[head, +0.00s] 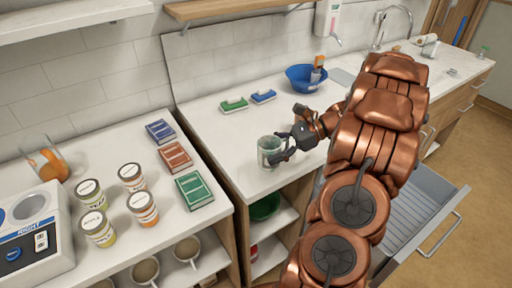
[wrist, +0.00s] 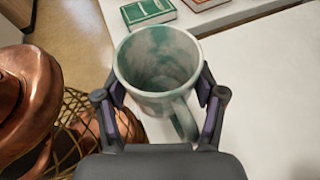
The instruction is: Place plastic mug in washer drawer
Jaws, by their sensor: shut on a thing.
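The plastic mug (head: 266,151) is grey-green and mottled, upright, at the front left corner of the middle counter in the head view. I cannot tell whether its base touches the counter. My gripper (head: 279,152) is shut on it. In the wrist view the mug (wrist: 158,62) sits between the two fingers of my gripper (wrist: 160,97), its mouth open and empty, its handle towards the palm. The washer drawer (head: 425,205) appears as a pulled-out grey, ribbed drawer below the counter at the right. My arm hides part of it.
A blue bowl (head: 301,78), a green sponge (head: 234,105) and a blue sponge (head: 263,96) lie behind the mug. The left counter holds several jars, boxes (head: 194,189) and a machine (head: 36,234). A wire basket (wrist: 72,125) shows in the wrist view.

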